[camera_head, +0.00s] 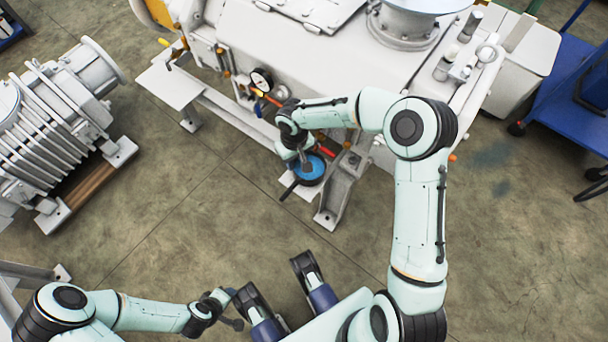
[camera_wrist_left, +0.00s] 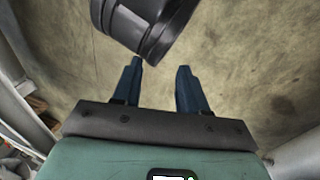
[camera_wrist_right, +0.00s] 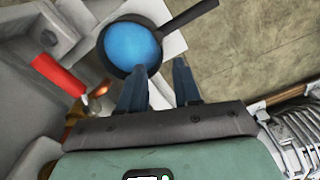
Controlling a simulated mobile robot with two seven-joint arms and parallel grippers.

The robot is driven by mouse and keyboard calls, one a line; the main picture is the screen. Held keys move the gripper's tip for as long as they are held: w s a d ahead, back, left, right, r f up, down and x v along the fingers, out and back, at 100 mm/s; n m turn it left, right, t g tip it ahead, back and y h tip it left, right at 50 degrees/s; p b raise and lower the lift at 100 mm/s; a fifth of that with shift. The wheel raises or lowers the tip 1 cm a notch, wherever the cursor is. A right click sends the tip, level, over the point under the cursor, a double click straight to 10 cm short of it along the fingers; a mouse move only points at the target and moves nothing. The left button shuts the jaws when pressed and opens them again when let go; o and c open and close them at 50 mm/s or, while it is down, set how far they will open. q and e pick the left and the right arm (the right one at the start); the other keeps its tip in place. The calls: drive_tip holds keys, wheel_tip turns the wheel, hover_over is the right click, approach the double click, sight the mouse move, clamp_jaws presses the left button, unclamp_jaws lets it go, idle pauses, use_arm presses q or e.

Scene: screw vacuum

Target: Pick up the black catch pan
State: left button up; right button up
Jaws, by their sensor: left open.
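The black catch pan (camera_head: 297,181) sits low beside the machine, with blue liquid inside. In the right wrist view the pan (camera_wrist_right: 108,60) lies upright on a white surface, its dark handle pointing to the upper right. My right gripper (camera_wrist_right: 158,78) is open over the pan's near side; its left finger overlaps the rim in the picture and its right finger is beside the pan. I cannot tell whether they touch. In the head view the right wrist hides part of the pan. My left gripper (camera_wrist_left: 157,72) is open and empty, low at the front.
The large white vacuum machine (camera_head: 290,60) with a gauge (camera_head: 262,79) stands behind the pan. A red handle (camera_wrist_right: 58,75) is close to the pan's left. A grey support foot (camera_head: 340,190) stands right of it. A ribbed pump (camera_head: 50,120) is at left; a blue cart (camera_head: 575,100) at right.

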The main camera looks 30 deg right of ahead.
drive_tip(key=b, duration=0.1)
hover_over(296, 174)
drive_tip(key=f, duration=0.5)
drive_tip(key=shift+s, duration=0.2)
drive_tip(key=f, duration=0.1)
drive_tip(key=f+b, duration=0.1)
drive_tip(key=f, duration=0.2)
drive_tip(key=shift+w+d+f, duration=0.1)
drive_tip(key=shift+w+f, duration=0.05)
drive_tip(key=shift+w, duration=0.1)
drive_tip(key=shift+f+b, duration=0.35)
drive_tip(key=shift+f, duration=0.1)
use_arm(q)
drive_tip(key=shift+t+y, duration=0.3)
drive_tip(key=shift+t, duration=0.1)
drive_tip(key=w+a+f, duration=0.2)
drive_tip(key=w+f, duration=0.1)
drive_tip(key=shift+f, duration=0.25)
use_arm(e)
clamp_jaws()
